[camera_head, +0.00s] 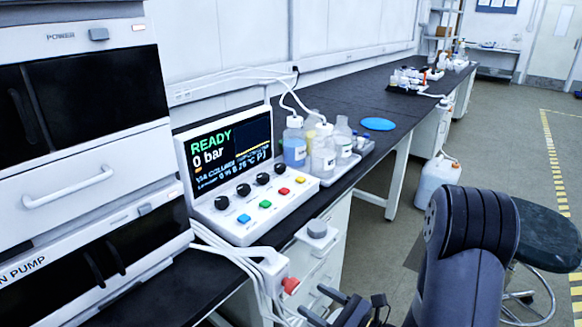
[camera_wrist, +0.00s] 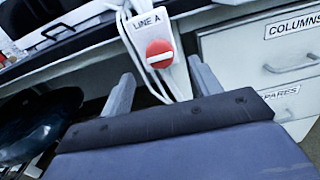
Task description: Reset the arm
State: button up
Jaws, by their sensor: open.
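My gripper (camera_head: 322,304) is at the bottom of the head view, low in front of the bench. In the wrist view my gripper (camera_wrist: 162,84) shows two grey fingers spread apart with nothing between them. Beyond the fingers is a white box labelled LINE A (camera_wrist: 147,24) with a round red knob (camera_wrist: 160,53) crossed by a white bar. A visible gap lies between the fingertips and the knob in the head view. There the red knob (camera_head: 290,285) sits on the white box (camera_head: 273,270) at the bench edge.
A control panel (camera_head: 238,165) reads READY and 0 bar. Bottles (camera_head: 323,150) stand in a tray beside it. Instrument stacks (camera_head: 80,130) fill the left. Drawers labelled COLUMNS (camera_wrist: 268,45) and SPARES (camera_wrist: 283,95) are under the bench. A dark stool (camera_head: 548,232) stands at right; open floor lies beyond.

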aim_at(296, 289)
jog(key=x, duration=0.5)
jog(key=shift+w+a, duration=0.25)
jog(key=shift+a, duration=0.05)
